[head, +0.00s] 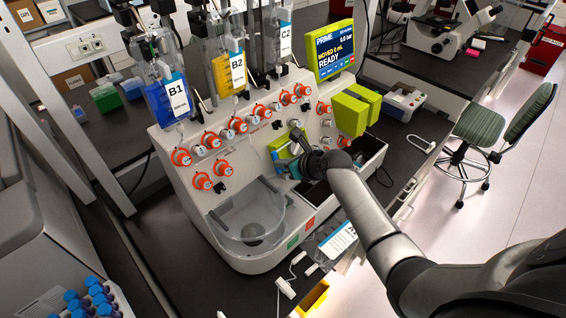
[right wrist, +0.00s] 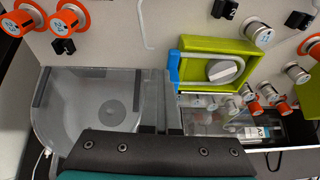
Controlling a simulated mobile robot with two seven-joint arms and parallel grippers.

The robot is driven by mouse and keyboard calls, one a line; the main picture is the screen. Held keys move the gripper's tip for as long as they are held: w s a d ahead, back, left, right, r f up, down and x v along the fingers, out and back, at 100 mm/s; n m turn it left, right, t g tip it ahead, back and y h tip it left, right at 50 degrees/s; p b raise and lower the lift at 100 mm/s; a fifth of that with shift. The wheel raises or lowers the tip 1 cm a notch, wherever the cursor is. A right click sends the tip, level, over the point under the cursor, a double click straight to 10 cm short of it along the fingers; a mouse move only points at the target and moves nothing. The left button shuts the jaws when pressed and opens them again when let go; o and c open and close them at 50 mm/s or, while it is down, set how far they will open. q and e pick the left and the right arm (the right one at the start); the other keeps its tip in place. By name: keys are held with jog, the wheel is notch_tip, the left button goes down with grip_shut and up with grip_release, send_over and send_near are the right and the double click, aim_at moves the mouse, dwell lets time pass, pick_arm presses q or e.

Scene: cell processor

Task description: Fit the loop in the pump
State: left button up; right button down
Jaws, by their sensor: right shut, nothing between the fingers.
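The green pump (right wrist: 212,72) is on the machine's front panel in the right wrist view, with a grey round rotor (right wrist: 223,70) in its face and a blue piece (right wrist: 174,70) along its left side. In the head view the pump (head: 280,145) is partly hidden by my right gripper (head: 284,166). That gripper is shut and empty, just in front of and below the pump; I cannot tell whether it touches. A thin white tube (right wrist: 145,25) runs down the panel left of the pump and bends at its lower end; I cannot tell whether it is the loop. My left gripper is out of view.
A clear round basin (right wrist: 95,100) sits below left of the pump, and an open dark bin (right wrist: 262,130) below right. Orange and silver knobs (head: 181,157) stick out of the panel. Bags hang above; a green screen (head: 332,50) reads READY. Green blocks (head: 349,114) stand right of the pump.

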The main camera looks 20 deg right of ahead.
jog(key=shift+r, duration=0.1)
jog(key=shift+w+a, duration=0.1)
dwell(0.6)
jog(key=c, duration=1.5)
grip_release()
jog(key=shift+c, duration=0.2)
jog(key=o, duration=0.5)
jog(key=shift+c, duration=0.2)
jog(key=v, duration=1.5)
jog(key=shift+r, duration=0.3)
jog(key=shift+a, duration=0.15)
